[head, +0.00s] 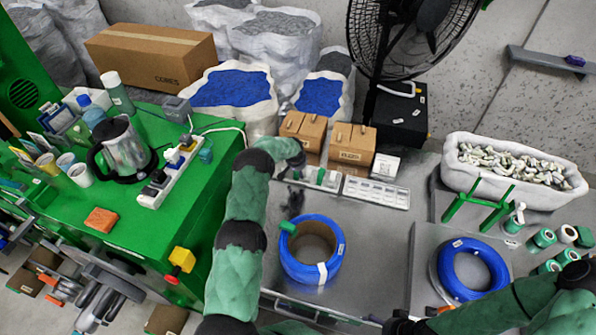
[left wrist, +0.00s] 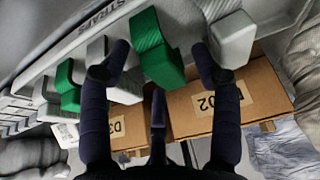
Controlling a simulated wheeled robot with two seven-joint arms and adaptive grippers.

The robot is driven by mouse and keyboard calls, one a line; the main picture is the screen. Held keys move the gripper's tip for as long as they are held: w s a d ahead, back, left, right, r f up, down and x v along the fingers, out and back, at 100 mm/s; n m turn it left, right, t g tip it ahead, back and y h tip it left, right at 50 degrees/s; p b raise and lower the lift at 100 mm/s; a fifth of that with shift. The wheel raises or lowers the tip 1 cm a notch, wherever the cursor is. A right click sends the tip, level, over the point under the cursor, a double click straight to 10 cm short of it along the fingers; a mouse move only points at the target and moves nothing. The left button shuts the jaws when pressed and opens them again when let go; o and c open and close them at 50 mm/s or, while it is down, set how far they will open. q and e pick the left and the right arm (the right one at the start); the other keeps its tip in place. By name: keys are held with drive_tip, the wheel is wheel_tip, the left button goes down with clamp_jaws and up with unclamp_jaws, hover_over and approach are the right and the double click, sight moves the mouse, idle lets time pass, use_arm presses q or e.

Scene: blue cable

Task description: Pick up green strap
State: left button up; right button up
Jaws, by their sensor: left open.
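A green strap (left wrist: 157,50) stands in a slot of the grey rack labelled STRAPS (left wrist: 78,38), in the left wrist view. A second green strap (left wrist: 68,85) and white pieces (left wrist: 232,40) sit in the same rack. My left gripper (left wrist: 157,64) is open, with its dark fingers on either side of the nearer green strap and nothing gripped. In the head view, my left gripper (head: 298,168) is over the left end of the rack (head: 376,193), partly hidden by its wrist. My right gripper (head: 402,324) shows only partly at the bottom edge; its jaws are unclear.
Cardboard boxes (head: 352,146) stand directly behind the rack. A blue cable coil (head: 312,272) with a green end stands in front of it, and another coil (head: 470,268) lies at right. A green bench (head: 130,215) is at left. Bare metal table (head: 375,250) lies between the coils.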

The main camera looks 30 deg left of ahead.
use_arm(q)
drive_tip(key=shift+w+f, duration=0.15)
drive_tip(key=shift+f, duration=0.2)
drive_tip(key=c, duration=0.9)
drive_tip(key=shift+r, duration=0.15)
